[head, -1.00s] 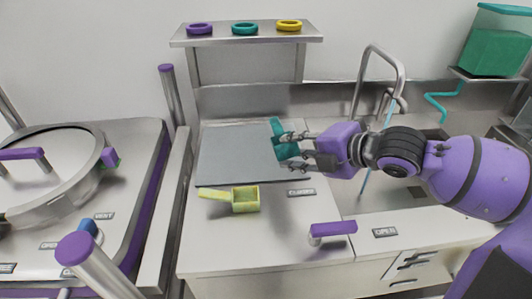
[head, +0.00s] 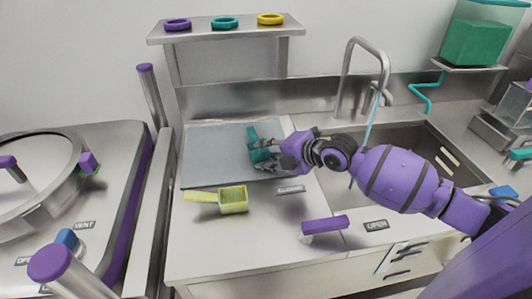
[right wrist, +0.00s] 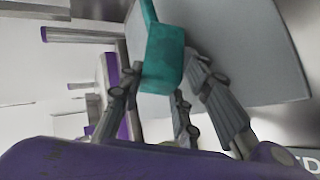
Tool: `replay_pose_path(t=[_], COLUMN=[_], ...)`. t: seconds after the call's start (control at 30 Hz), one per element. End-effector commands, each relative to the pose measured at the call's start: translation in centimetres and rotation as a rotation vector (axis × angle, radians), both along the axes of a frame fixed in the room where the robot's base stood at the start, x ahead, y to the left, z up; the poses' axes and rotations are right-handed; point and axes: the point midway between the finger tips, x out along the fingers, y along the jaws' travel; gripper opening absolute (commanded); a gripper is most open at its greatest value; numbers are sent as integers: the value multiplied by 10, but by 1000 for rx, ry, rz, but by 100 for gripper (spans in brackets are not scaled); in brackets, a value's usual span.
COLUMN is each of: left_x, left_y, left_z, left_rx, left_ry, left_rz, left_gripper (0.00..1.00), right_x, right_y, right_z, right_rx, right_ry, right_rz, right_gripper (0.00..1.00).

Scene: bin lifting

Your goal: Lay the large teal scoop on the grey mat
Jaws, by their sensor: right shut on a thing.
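The large teal scoop (head: 254,142) is over the right part of the grey mat (head: 212,158) in the head view. My right gripper (head: 264,157) is shut on it, with the fingers on either side of its box-shaped part. In the right wrist view the teal scoop (right wrist: 165,58) sits between the fingers of my right gripper (right wrist: 160,98), with the grey mat (right wrist: 245,45) behind it. I cannot tell whether the scoop touches the mat. My left gripper is not in view.
A yellow-green scoop (head: 232,200) lies on the counter just in front of the mat. A sink (head: 395,150) with a tall tap (head: 384,75) is at right. A shelf (head: 230,34) with purple, teal and yellow rings stands behind. A purple handle (head: 325,228) is at the counter's front.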

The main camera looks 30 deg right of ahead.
Motion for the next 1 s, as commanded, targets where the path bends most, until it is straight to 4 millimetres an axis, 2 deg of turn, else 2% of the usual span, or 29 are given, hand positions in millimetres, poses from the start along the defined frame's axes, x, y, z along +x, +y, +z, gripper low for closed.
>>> replay_pose_path(t=[0.4,0.43,0.57,0.83,0.93,1.0], left_x=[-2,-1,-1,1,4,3], left_y=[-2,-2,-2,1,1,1], left_z=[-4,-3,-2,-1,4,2], left_rx=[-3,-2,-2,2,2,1], left_ry=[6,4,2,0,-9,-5], left_rz=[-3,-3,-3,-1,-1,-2], left_gripper=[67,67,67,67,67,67], right_x=[0,0,0,0,1,-7], right_y=[0,0,0,0,0,-5], right_z=[-8,-7,-6,-5,2,3], right_rx=[-2,-1,-1,0,1,-4], right_ry=[0,-1,-1,-2,-5,-3], right_rz=[0,0,0,0,0,-2], right_gripper=[5,35,50,50,50,50])
